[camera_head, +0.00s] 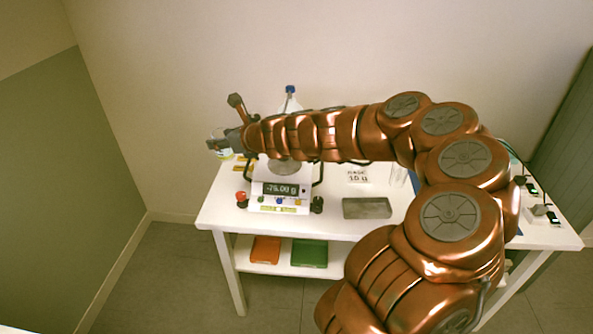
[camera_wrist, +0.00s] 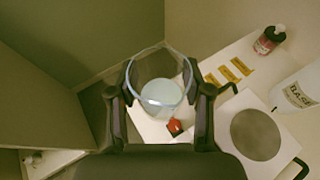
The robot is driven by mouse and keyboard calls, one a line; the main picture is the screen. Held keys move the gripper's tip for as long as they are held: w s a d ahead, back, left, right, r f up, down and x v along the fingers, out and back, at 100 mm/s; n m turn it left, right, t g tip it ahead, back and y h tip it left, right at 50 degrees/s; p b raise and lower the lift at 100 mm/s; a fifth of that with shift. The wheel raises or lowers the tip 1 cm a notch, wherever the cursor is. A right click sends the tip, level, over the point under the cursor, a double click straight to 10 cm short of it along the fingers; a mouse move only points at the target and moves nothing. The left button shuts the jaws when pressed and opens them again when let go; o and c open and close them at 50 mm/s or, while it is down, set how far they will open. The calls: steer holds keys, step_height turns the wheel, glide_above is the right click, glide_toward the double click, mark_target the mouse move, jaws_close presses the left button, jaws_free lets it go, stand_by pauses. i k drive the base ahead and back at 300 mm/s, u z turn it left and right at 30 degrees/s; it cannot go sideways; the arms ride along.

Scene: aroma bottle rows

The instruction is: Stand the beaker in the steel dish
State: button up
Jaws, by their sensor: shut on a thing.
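The beaker (camera_wrist: 160,92) is clear glass with a pale bluish bottom, which may be liquid. My gripper (camera_wrist: 160,78) is shut on its sides in the wrist view. In the head view my gripper (camera_head: 216,144) is at the table's left end, and the beaker (camera_head: 225,154) shows just below it, partly hidden. A grey rectangular piece (camera_head: 367,208) lies near the front edge and looks like the steel dish; its depth is hard to tell. It is well to the right of my gripper, not in the wrist view.
A balance (camera_head: 281,190) reading about -79.00 g stands left of the grey piece. Its round pan (camera_wrist: 255,135) looks empty. A white BASE container (camera_wrist: 298,90), a red-labelled bottle (camera_wrist: 267,40) and yellow labels (camera_wrist: 236,68) are nearby. My arm hides part of the table (camera_head: 218,205).

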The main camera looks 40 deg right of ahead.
mark_target(366, 210)
steer(key=z, duration=0.45)
steer(key=k, duration=1.1)
steer(key=u, duration=0.35)
steer(key=i, duration=0.6)
